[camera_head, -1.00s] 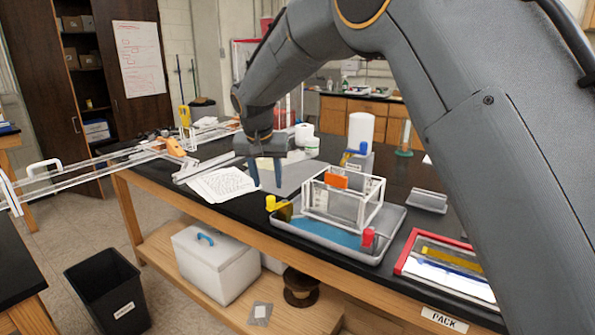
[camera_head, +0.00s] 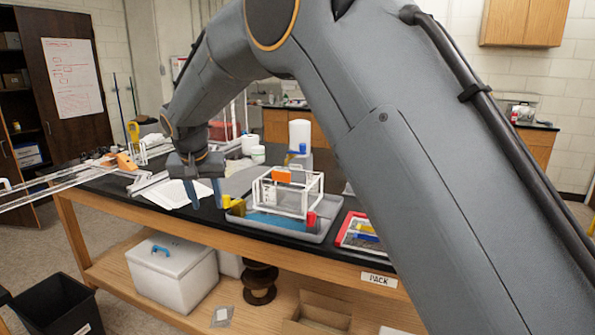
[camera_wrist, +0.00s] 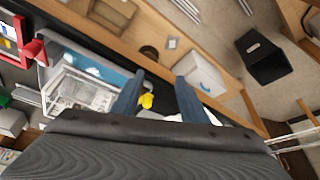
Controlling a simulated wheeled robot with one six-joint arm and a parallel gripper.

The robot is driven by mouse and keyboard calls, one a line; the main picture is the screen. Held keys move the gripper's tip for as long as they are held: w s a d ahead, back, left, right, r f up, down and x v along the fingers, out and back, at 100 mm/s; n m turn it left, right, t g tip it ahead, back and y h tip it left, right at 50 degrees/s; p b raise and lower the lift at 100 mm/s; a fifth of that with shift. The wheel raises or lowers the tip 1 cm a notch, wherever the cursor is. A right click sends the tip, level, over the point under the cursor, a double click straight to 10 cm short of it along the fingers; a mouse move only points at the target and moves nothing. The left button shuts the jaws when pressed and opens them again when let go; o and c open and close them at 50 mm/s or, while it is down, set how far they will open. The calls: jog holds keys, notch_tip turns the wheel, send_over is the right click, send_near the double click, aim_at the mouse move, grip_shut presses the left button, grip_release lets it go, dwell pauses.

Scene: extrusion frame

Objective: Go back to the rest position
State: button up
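My gripper (camera_head: 205,194) hangs above the black bench, left of the grey tray, with its two blue fingers apart and nothing between them. In the wrist view my gripper (camera_wrist: 158,98) also shows its fingers spread. A white box-shaped frame (camera_head: 322,186) stands in the grey tray (camera_head: 322,231), with an orange piece (camera_head: 282,176) at its top. A yellow piece (camera_head: 234,204) sits at the tray's left corner and a red one (camera_head: 311,220) at its front right. My fingers are apart from the frame.
A red-edged tray (camera_head: 346,228) lies right of the grey tray. White paper (camera_head: 170,195) lies behind my gripper. White rolls and a blue-topped bottle stand farther back. A white cooler (camera_head: 175,280) is on the lower shelf. A black bin (camera_head: 60,308) stands on the floor.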

jog(key=s+d+f+g, duration=0.1)
jog(key=s+d+f, duration=0.15)
jog(key=d, duration=0.65)
jog(key=s+d+f, duration=0.1)
jog(key=s+d, duration=0.2)
jog(key=d, duration=0.7)
jog(key=s+d+f+g, duration=0.1)
jog(key=s+d+f, duration=0.15)
jog(key=d, duration=0.65)
jog(key=s+d+f, duration=0.3)
jog(key=s+d, duration=0.4)
jog(key=s, duration=0.3)
jog(key=s+d+f+m+g, duration=0.1)
jog(key=s+d+f, duration=0.2)
jog(key=s+d, duration=0.5)
jog(key=s, duration=0.3)
jog(key=shift+d+h, duration=0.25)
jog(key=shift+h, duration=0.05)
